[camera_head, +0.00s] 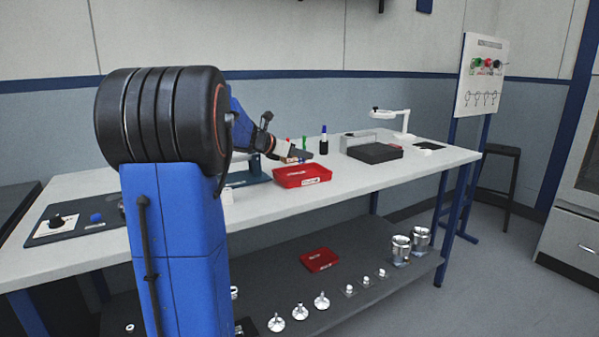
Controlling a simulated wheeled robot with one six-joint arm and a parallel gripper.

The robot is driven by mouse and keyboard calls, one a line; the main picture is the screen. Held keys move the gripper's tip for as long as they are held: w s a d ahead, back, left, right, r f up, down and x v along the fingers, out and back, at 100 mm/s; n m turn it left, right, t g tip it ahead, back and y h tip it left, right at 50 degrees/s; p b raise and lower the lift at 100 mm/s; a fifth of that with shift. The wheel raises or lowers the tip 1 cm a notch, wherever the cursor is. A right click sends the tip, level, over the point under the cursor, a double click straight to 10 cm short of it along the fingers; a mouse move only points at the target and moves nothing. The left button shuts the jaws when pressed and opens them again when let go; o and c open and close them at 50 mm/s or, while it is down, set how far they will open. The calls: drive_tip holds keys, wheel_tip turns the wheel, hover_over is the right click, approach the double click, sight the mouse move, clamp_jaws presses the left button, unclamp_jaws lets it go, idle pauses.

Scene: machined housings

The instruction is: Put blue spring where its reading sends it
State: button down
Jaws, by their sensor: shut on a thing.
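My gripper (298,156) is over the bench, at the back left edge of the red tray (302,176). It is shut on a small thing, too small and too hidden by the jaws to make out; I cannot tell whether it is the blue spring. No blue spring can be clearly picked out elsewhere. A small blue piece (96,218) sits on a dark plate at the bench's left end; I cannot tell what it is. No reading can be made out.
My arm hides part of the bench (262,213). Behind the gripper stand a blue-capped dark bottle (324,146) and small red and green items. A dark box (375,153) and a white lamp-like stand (403,122) are to the right. The lower shelf holds another red tray (319,260) and metal parts.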

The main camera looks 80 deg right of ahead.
sight(302, 177)
drive_tip(key=shift+f, duration=2.7)
drive_tip(key=shift+f, duration=0.15)
drive_tip(key=c, duration=1.5)
unclamp_jaws()
drive_tip(key=shift+r, duration=0.2)
drive_tip(key=v, duration=1.2)
drive_tip(key=shift+f, duration=0.1)
